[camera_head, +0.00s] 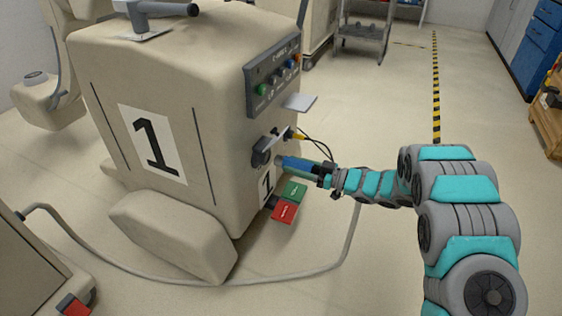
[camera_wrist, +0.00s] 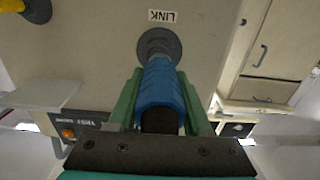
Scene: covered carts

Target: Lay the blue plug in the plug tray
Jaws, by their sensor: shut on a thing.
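The blue plug (camera_head: 295,164) is between the fingers of my gripper (camera_head: 314,168), beside the front of the covered cart marked 1. In the wrist view the blue plug (camera_wrist: 160,85) lies between the green fingers of my gripper (camera_wrist: 159,90). Its far end meets a round grey socket (camera_wrist: 160,44) under an inverted LINK label; I cannot tell how deep it sits. A pale flat ledge (camera_head: 300,102) juts from the cart above the plug, perhaps the plug tray. It also shows in the wrist view (camera_wrist: 42,95), and its visible part looks empty.
A yellow plug (camera_head: 298,136) with a black cable sits just above the blue one. A button panel (camera_head: 273,78) is higher on the cart. Green (camera_head: 294,190) and red (camera_head: 284,212) blocks stick out below. A grey hose (camera_head: 290,279) lies on the floor.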

